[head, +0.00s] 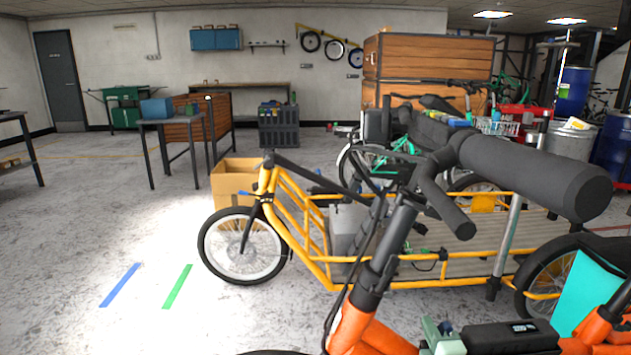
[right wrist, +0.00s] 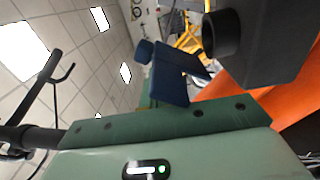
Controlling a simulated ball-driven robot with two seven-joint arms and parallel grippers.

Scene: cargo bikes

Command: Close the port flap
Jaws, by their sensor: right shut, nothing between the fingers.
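My right gripper (head: 445,328) is light green with dark blue fingers and shows at the bottom of the head view. It is beside the orange bike frame, just left of a black box (head: 510,338) with a small white label. In the right wrist view its dark blue fingers (right wrist: 172,72) are together and empty, pointing up the picture. There a black housing (right wrist: 268,45) with a round, stubby projection (right wrist: 221,34) lies just right of the fingers. I cannot make out the port flap for certain or whether it stands open. My left gripper is not in view.
The orange bike's frame (head: 378,335) and black handlebar grip (head: 535,170) crowd the space above and around the gripper. A yellow cargo bike (head: 320,262) stands behind. A cardboard box (head: 233,183) is beyond its front wheel.

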